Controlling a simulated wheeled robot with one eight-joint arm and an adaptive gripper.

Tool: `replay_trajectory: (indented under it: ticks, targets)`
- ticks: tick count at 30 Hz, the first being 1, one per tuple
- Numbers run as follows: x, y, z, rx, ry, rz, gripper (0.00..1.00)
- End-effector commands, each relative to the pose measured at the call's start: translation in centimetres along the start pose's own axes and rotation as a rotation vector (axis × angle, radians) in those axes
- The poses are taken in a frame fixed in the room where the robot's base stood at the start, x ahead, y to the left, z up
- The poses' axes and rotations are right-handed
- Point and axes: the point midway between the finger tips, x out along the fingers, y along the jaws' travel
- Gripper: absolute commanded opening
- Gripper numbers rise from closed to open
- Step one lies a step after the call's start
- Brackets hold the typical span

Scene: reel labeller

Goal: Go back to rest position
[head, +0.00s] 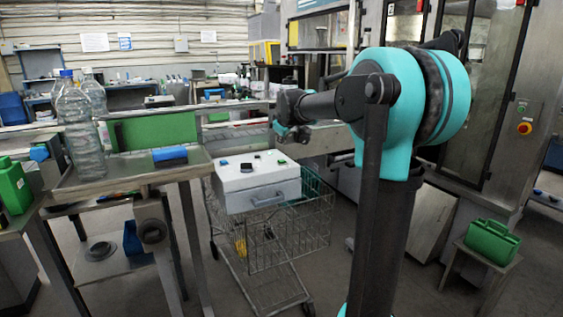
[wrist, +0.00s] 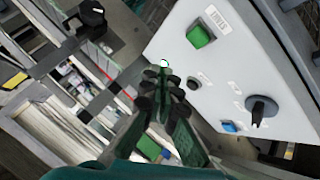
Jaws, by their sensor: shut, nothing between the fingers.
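My gripper (head: 292,134) hangs at the end of my arm in the head view, small and dark, above the white control box (head: 262,200). In the wrist view my gripper (wrist: 164,74) is shut and empty, with its dark fingers close together. The control box also shows in the wrist view (wrist: 225,80), to the right of and beyond the fingers. It carries a labelled green button (wrist: 200,34), a black rotary knob (wrist: 262,109) and a small blue button (wrist: 229,126). I cannot tell the exact gap between fingers and panel.
A wire cart (head: 285,237) stands under the box. A steel table (head: 130,178) at left holds clear bottles (head: 77,130) and a blue object (head: 170,154). A green caddy (head: 491,240) sits on a stool at right. Machine cabinets stand behind my arm.

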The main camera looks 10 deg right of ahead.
Motion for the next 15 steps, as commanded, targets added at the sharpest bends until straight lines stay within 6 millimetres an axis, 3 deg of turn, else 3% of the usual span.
replay_trajectory:
  ticks: [2, 5, 8, 15]
  targets:
    - [0.0, -0.2, 0.4, 0.007, -0.003, -0.002, 0.0]
    - [-0.2, -1.7, 2.4, 0.046, -0.021, -0.016, 0.0]
    - [-0.7, -4.6, 6.5, 0.127, -0.058, -0.042, 0.0]
    - [-2.9, -14.8, 19.4, 0.387, -0.186, -0.111, 0.0]
